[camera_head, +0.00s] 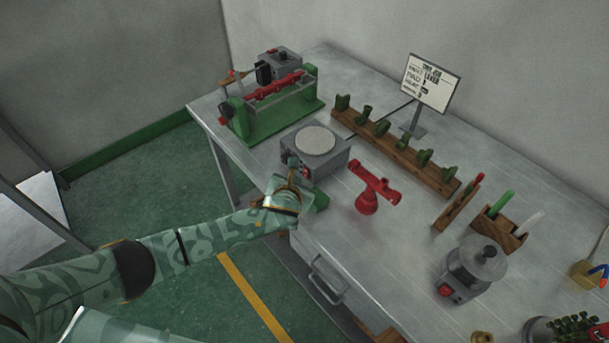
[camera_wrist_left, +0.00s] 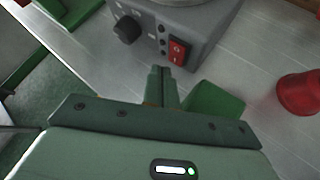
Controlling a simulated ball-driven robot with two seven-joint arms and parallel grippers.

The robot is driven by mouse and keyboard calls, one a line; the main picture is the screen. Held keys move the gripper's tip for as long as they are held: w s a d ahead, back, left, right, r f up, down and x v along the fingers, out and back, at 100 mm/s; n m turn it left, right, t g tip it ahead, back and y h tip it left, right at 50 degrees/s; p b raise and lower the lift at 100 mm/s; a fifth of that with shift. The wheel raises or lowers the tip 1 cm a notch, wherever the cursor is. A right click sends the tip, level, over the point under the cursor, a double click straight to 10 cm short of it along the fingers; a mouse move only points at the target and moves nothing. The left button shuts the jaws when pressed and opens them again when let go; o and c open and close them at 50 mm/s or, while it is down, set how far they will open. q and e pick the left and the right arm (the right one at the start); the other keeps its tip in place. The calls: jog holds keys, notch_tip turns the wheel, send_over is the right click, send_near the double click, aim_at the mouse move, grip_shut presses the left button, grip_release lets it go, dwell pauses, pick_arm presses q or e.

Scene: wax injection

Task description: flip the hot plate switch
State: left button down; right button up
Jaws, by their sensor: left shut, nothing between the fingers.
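The hot plate (camera_head: 322,158) is a grey box with a round pale top, near the table's front left edge. In the left wrist view its front panel shows a black knob (camera_wrist_left: 127,30) and a red rocker switch (camera_wrist_left: 177,50). My left gripper (camera_wrist_left: 161,72) is shut and empty. Its fingertips are just in front of the panel, below and slightly left of the switch; I cannot tell whether they touch the panel. In the head view my left gripper (camera_head: 296,167) covers part of the hot plate's front. My right gripper is not in view.
A red stand (camera_head: 369,203) stands right of the hot plate. A green and grey machine (camera_head: 270,107) is behind it to the left. A wooden rack (camera_head: 393,153) of green pieces lies behind. A grey pot (camera_head: 476,267) stands farther right. Bare tabletop lies between.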

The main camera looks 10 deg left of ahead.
pick_arm(q)
jog(key=shift+w+d, duration=0.2)
jog(key=shift+w+d, duration=0.2)
jog(key=shift+w, duration=0.05)
dwell(0.6)
jog(key=shift+a, duration=0.1)
jog(key=shift+s+a+r+p, duration=0.15)
jog(key=shift+s+a+p, duration=0.15)
jog(key=shift+p, duration=0.3)
jog(key=shift+s, duration=0.2)
jog(key=shift+s+a, duration=0.1)
